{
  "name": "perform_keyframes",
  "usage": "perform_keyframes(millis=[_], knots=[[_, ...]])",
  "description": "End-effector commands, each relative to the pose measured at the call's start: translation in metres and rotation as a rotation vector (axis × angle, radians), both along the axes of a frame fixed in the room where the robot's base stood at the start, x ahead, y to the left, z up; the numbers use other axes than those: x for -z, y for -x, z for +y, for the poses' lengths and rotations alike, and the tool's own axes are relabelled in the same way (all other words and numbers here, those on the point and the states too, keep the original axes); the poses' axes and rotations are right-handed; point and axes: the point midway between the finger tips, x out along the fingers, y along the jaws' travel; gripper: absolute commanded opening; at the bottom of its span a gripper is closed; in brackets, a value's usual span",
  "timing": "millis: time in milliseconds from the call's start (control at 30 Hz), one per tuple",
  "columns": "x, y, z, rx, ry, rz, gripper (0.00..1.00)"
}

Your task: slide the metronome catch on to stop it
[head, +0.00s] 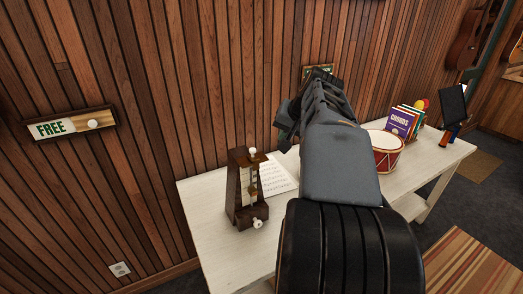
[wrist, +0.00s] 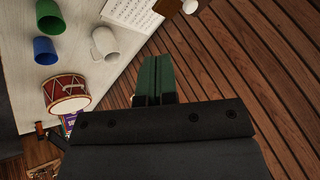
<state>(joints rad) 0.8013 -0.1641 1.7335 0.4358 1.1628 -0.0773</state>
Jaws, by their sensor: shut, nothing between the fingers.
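The dark wooden metronome (head: 232,188) stands upright at the near left end of the white table (head: 210,240). A white knob sits at its top by the pendulum, and another white knob (head: 257,223) juts from its base. I cannot tell how the catch is set. In the wrist view only a brown corner of what looks like the metronome (wrist: 168,7) shows at the top edge, with a white knob (wrist: 190,6) beside it. My gripper's green fingers (wrist: 153,62) are shut together and empty, apart from the metronome. In the head view my arm largely hides the gripper.
A sheet of music (head: 277,176) lies beside the metronome. A white mug (wrist: 104,44), green cup (wrist: 48,14), blue cup (wrist: 45,50) and red drum (head: 385,150) stand along the table. A FREE sign (head: 70,124) with a white knob hangs on the plank wall.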

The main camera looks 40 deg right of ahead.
Motion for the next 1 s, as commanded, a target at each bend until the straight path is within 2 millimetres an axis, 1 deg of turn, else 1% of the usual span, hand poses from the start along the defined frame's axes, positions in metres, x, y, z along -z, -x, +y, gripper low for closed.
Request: perform_keyframes(millis=[33,167,600,667,800,1000], knots=[[0.002,-0.001,-0.005,0.009,-0.005,-0.004,0.0],[0.014,-0.011,-0.007,0.012,-0.009,-0.007,0.0],[0.08,-0.056,-0.006,0.008,-0.008,-0.004,0.0],[0.078,-0.064,0.0,0.007,-0.005,-0.007,0.0],[0.081,-0.076,0.01,0.008,-0.006,-0.007,0.0],[0.084,-0.084,0.016,0.01,-0.004,-0.006,0.0]])
